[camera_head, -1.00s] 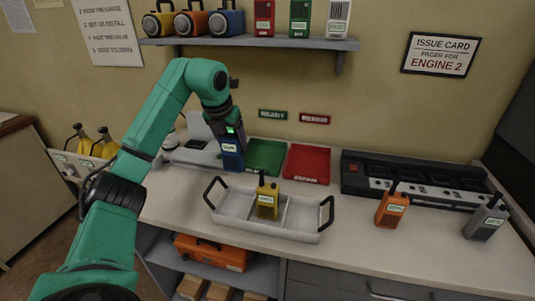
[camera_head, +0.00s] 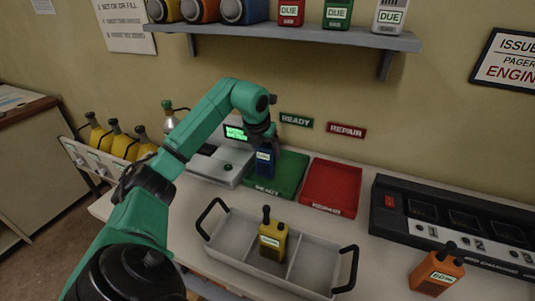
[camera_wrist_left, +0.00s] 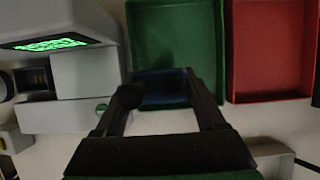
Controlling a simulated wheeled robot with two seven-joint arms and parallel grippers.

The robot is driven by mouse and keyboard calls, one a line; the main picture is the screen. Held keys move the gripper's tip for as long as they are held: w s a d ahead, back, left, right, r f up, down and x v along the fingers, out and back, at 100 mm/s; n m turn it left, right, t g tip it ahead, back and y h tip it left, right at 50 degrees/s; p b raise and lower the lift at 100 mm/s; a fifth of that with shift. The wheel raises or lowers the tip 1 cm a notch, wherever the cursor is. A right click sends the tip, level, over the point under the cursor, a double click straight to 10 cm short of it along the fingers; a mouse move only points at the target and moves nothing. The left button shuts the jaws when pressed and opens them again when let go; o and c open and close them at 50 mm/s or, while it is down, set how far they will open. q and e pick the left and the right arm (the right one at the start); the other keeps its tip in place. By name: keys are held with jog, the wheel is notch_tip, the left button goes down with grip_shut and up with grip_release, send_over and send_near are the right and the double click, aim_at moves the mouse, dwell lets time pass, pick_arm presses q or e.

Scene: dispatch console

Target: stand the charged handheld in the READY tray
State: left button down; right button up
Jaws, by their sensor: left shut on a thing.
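My left gripper (camera_head: 264,133) is shut on a blue handheld (camera_head: 265,162) with a pale label, held upright. In the head view the handheld overlaps the left part of the green READY tray (camera_head: 290,178). In the left wrist view the blue handheld (camera_wrist_left: 160,88) is between the fingers (camera_wrist_left: 165,103), at the near edge of the green tray (camera_wrist_left: 178,35). I cannot tell whether it touches the tray floor. My right gripper is not in view.
The red REPAIR tray (camera_head: 332,186) is right of the green one. A grey device with a green screen (camera_head: 222,163) stands left. In front, a grey carrier (camera_head: 313,265) holds a yellow handheld (camera_head: 272,238). An orange handheld (camera_head: 437,272) stands by the charger (camera_head: 455,222).

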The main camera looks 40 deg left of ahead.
pick_arm(q)
jog(key=shift+x, duration=0.9)
jog(key=shift+s+r, duration=0.1)
jog(key=shift+s, duration=0.1)
grip_release()
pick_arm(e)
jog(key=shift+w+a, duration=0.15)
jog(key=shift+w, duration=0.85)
pick_arm(q)
jog(key=shift+r, duration=0.2)
jog(key=v, duration=1.1)
jog(key=shift+d+r+b, duration=0.2)
jog(key=shift+r+b, duration=0.1)
jog(key=shift+r, duration=0.05)
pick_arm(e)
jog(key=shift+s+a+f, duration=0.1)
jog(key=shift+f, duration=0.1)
pick_arm(q)
jog(key=shift+s, duration=0.1)
